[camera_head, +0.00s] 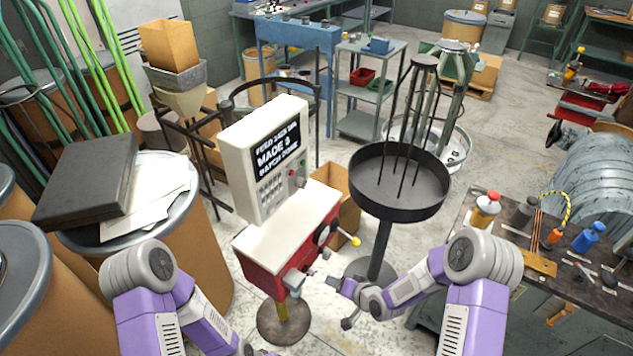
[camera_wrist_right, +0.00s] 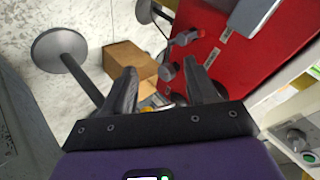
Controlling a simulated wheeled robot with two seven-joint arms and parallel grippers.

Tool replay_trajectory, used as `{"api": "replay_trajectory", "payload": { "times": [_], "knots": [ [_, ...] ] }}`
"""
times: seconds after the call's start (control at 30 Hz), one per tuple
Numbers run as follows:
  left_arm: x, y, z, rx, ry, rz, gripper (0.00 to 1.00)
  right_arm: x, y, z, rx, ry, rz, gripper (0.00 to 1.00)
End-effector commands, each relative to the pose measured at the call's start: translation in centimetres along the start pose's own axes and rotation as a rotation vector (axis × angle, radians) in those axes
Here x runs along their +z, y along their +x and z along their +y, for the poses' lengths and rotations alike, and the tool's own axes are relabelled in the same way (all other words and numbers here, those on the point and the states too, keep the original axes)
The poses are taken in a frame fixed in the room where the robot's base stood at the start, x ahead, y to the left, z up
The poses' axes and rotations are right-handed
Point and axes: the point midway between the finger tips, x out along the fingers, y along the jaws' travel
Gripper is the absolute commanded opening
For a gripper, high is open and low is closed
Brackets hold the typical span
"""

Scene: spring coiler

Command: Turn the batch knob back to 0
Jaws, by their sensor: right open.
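The spring coiler has a red body (camera_head: 262,262) with a white top and an upright white console (camera_head: 262,150). Its screen reads "MADE 3" and "BATCH DONE". A round grey knob (camera_wrist_right: 297,138) shows on the pale panel at the lower right of the right wrist view; I cannot read its setting or tell if it is the batch knob. My right gripper (camera_head: 338,284) is open and empty, in front of the red body; its fingers (camera_wrist_right: 160,90) are spread in the wrist view. Only a sliver of my left gripper (camera_head: 264,352) shows at the bottom edge.
A black round pan on a stand (camera_head: 400,200) is right of the coiler. A cardboard box (camera_head: 337,186) sits behind it. Barrels and a drum with papers and a dark case (camera_head: 88,180) are at left. A cluttered workbench (camera_head: 560,262) is at right.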

Motion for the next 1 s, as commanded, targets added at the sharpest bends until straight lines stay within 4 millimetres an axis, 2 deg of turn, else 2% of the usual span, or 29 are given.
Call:
{"api": "replay_trajectory", "payload": {
  "times": [0.03, 0.1, 0.2, 0.3, 0.4, 0.53, 1.0],
  "knots": [
    [0.0, -0.4, 0.1, 0.0, -0.001, 0.0, 0.43, -4.7, 0.0, -3.0, -0.105, -0.01, 0.094, 0.58],
    [0.0, -0.6, 0.2, 0.0, -0.001, 0.0, 0.43, -9.6, -0.6, -6.9, -0.252, -0.016, 0.183, 0.58],
    [0.0, -0.9, 0.3, 0.0, -0.001, 0.001, 0.43, -14.5, -2.5, -11.8, -0.441, -0.032, 0.245, 0.58],
    [0.0, -1.1, 0.4, 0.0, 0.0, 0.001, 0.43, -17.3, -4.3, -15.4, -0.579, -0.055, 0.255, 0.58],
    [0.0, -1.2, 0.4, 0.0, 0.0, 0.001, 0.43, -18.6, -5.6, -17.5, -0.659, -0.07, 0.246, 0.58],
    [0.0, -1.1, 0.4, 0.0, 0.0, 0.001, 0.43, -19.1, -5.7, -18.8, -0.697, -0.077, 0.235, 0.58],
    [0.0, -0.8, 0.3, 0.0, 0.0, 0.001, 0.43, -20.2, -0.9, -22.8, -0.695, -0.077, 0.233, 0.58]
  ]
}}
